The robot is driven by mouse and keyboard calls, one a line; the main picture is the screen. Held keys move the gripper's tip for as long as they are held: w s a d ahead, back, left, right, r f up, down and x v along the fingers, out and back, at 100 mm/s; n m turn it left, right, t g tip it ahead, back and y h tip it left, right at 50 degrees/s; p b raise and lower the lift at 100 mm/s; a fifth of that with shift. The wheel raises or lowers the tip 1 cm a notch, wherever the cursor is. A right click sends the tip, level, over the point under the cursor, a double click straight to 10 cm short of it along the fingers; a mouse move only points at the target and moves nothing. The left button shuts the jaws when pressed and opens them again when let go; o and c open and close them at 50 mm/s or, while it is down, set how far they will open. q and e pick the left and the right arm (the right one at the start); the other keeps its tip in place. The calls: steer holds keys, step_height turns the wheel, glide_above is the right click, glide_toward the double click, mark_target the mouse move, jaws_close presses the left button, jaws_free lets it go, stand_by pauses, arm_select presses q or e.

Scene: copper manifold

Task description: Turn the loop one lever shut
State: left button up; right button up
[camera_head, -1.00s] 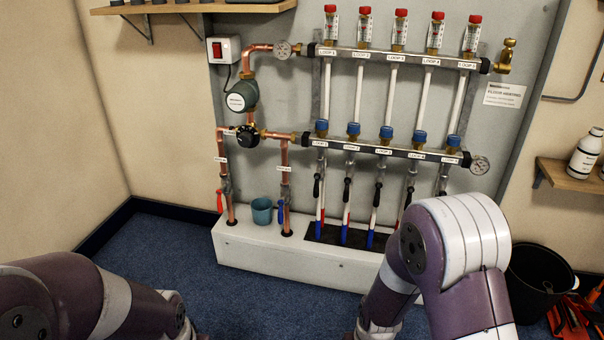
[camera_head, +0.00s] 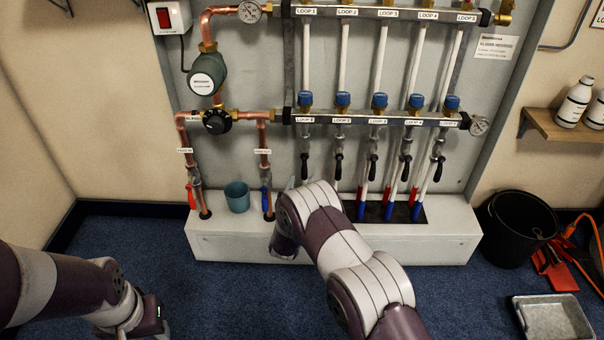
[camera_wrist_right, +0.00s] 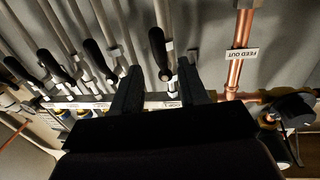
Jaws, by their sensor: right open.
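The loop one lever (camera_head: 304,165) has a black handle and hangs straight down below the LOOP 1 label on the lower manifold bar (camera_head: 385,120). In the right wrist view, where the scene appears inverted, the same lever (camera_wrist_right: 157,46) stands between the two dark fingers of my right gripper (camera_wrist_right: 160,72). The fingers are apart, one on each side of it, with no clear contact visible. In the head view my right arm hides most of this gripper. My left gripper (camera_head: 152,315) is low at the left, its fingers not distinguishable.
Neighbouring black levers (camera_head: 338,166) hang in a row to the right. The copper feed-out pipe (camera_head: 264,150) stands close on the left, with a blue-handled valve. A teal cup (camera_head: 237,197) sits on the white plinth (camera_head: 440,245). A black bucket (camera_head: 520,230) stands on the floor.

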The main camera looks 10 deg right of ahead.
mark_target(303, 172)
steer(key=b+x, duration=0.2)
steer(key=x, duration=0.4)
steer(key=shift+w+f, duration=0.1)
steer(key=shift+w+d, duration=0.15)
steer(key=shift+w, duration=0.05)
jaws_close()
arm_select(q)
step_height(303, 172, down, 3)
steer(key=shift+f, duration=0.1)
steer(key=shift+f+b, duration=0.65)
steer(key=shift+b, duration=0.1)
arm_select(e)
steer(key=shift+w+a+r+m+g+y, duration=0.15)
steer(key=shift+a+r+m+y, duration=0.45)
steer(key=shift+m, duration=2.15)
steer(key=shift+w+a+r+m+g+y, duration=0.1)
steer(key=shift+w+a+r+m+y, duration=0.45)
steer(key=shift+m, duration=2.25)
steer(key=shift+s+a+r+m+g+y, duration=0.2)
steer(key=shift+a+r+m, duration=0.75)
steer(key=shift+m, duration=1.8)
steer(key=shift+d+r, duration=0.1)
steer(key=shift+r, duration=0.1)
